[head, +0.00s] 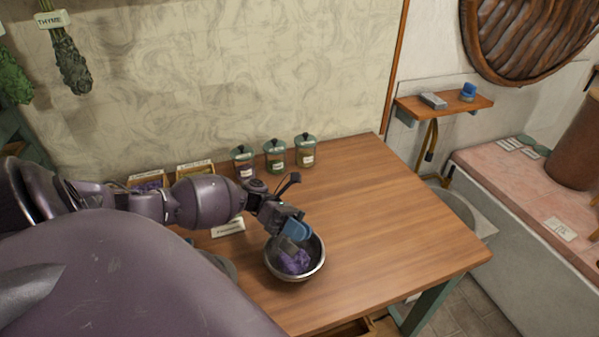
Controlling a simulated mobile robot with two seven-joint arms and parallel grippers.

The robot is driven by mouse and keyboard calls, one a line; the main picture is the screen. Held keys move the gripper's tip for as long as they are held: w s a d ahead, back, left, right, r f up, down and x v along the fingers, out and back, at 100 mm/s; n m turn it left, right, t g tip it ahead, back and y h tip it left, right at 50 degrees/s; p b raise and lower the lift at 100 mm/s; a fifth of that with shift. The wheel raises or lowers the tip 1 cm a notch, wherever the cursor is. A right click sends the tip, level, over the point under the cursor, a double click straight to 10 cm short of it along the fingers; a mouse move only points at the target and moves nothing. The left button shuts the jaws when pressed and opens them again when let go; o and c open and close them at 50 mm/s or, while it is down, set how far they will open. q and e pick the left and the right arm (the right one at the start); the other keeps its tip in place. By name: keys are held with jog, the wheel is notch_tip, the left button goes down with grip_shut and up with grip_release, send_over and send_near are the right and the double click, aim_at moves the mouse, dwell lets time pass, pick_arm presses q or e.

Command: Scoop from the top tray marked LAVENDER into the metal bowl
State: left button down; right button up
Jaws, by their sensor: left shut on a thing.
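The metal bowl (269,266) stands on the wooden table near its front edge, with a purple heap (293,262) in it. My left gripper (291,230) is over the bowl's back rim, pointing down into it. It is shut on a small tool, likely the scoop (288,245), whose grey part is just above the purple heap; the fingers and arm partly hide it. At the back left, a tray with purple content (150,186) and another tray (195,169) are partly hidden by my arm. Their labels are too small to read. My right gripper is not in view.
Three lidded jars (275,156) stand along the table's back edge. A white label card (228,228) is left of the bowl. The table (390,220) right of the bowl is clear. A small wall shelf (445,106) is beyond its right side.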

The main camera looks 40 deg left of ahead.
pick_arm(q)
jog(key=shift+r, duration=0.1)
jog(key=shift+r, duration=0.5)
jog(key=m+b, duration=0.1)
jog(key=m, duration=0.3)
jog(key=r+m, duration=0.1)
jog(key=m, duration=0.3)
jog(key=r+m+b, duration=0.1)
jog(key=m, duration=0.3)
jog(key=shift+t+b, duration=0.3)
jog(key=shift+b, duration=0.05)
